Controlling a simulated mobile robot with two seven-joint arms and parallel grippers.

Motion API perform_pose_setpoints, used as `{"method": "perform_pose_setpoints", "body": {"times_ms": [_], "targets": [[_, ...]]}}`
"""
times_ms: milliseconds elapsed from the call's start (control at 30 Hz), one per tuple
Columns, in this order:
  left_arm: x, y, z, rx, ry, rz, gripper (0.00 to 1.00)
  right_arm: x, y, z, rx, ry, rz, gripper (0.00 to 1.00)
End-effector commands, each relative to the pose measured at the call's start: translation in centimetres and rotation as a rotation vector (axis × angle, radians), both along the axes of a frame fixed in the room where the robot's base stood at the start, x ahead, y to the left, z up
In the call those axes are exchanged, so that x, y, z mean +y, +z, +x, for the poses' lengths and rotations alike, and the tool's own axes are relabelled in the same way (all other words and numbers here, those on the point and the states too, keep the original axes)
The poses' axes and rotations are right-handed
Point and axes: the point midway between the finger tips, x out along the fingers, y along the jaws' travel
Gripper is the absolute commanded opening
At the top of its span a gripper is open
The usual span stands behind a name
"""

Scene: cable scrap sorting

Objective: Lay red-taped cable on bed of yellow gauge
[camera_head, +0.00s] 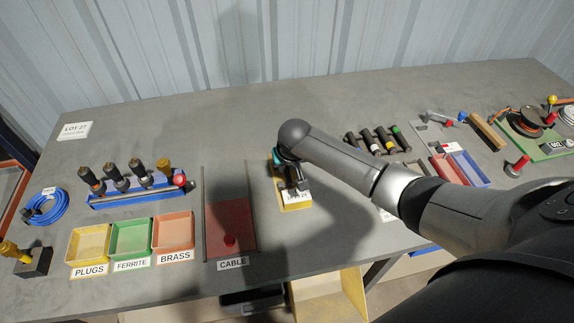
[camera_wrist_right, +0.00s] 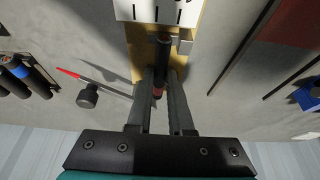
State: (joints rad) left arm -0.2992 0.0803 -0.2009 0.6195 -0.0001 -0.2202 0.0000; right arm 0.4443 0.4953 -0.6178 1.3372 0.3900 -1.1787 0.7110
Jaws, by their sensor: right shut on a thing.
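The yellow gauge (camera_head: 297,205) lies on the bench in front of me, with a white label on its near end. In the right wrist view its yellow bed and white scale (camera_wrist_right: 160,10) are at the top. My right gripper (camera_head: 293,184) is over the gauge and hides part of it. In the right wrist view the gripper (camera_wrist_right: 161,79) is shut on a short black cable (camera_wrist_right: 162,52) with a red band near the fingers. The cable is over the gauge bed; I cannot tell whether it touches. My left gripper is out of view.
The CABLE tray (camera_head: 228,215) with a red floor is left of the gauge. Several taped black cables (camera_head: 377,143) lie to the right, beyond my arm. PLUGS (camera_head: 88,262), FERRITE and BRASS bins are at left, below a blue rack (camera_head: 140,197). Bare bench lies behind the gauge.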

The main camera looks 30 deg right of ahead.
Motion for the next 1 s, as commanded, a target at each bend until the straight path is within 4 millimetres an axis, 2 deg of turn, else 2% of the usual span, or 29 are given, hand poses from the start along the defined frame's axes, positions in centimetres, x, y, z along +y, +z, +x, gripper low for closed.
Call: {"method": "perform_pose_setpoints", "body": {"times_ms": [1000], "targets": [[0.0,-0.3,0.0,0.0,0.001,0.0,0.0,0.0,-1.2,0.0,0.0,-0.001,0.0,0.0]]}}
